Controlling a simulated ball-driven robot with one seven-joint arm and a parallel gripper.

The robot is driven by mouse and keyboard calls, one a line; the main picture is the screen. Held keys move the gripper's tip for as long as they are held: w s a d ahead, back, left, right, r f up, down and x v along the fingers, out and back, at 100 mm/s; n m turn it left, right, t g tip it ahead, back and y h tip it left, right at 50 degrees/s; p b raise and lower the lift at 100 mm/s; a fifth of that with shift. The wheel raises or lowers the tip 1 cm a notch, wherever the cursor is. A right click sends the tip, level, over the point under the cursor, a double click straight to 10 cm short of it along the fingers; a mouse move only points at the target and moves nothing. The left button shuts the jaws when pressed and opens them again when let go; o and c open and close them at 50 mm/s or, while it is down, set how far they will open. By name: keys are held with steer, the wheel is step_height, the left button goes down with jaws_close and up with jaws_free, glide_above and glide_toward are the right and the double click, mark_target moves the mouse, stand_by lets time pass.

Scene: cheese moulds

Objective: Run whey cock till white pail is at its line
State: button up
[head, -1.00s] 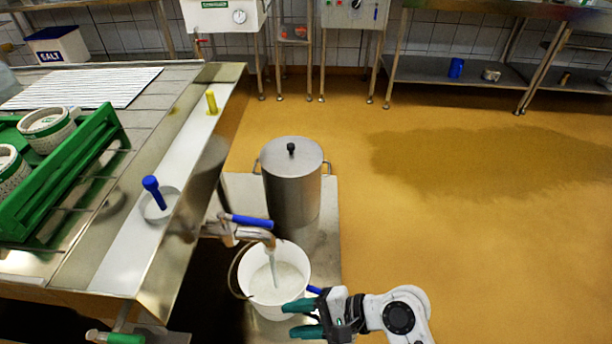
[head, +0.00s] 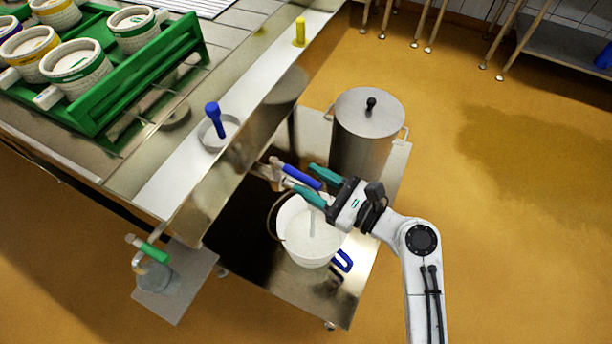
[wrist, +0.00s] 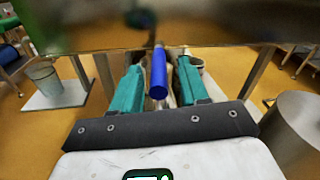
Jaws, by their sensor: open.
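The whey cock's blue lever (head: 301,177) sits at the table's front side, above the white pail (head: 287,222). A thin pale stream (head: 312,224) runs down into the pail, which holds whitish liquid. I cannot make out a line in the pail. My gripper (head: 303,178) is open at the cock, with its teal fingers on either side of the lever. In the wrist view the lever (wrist: 158,76) stands between the open fingers of my gripper (wrist: 159,72), with gaps at both sides. A blue hooked piece (head: 343,262) is at the pail's right side.
A lidded steel can (head: 362,140) stands behind the pail on the low steel platform (head: 318,297). The table holds a green rack (head: 95,110) of moulds, a blue-handled tool (head: 214,118) and a yellow peg (head: 300,32). A green-handled valve (head: 152,250) is at left. Floor at right is clear.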

steer(key=shift+x, duration=1.05)
jaws_close()
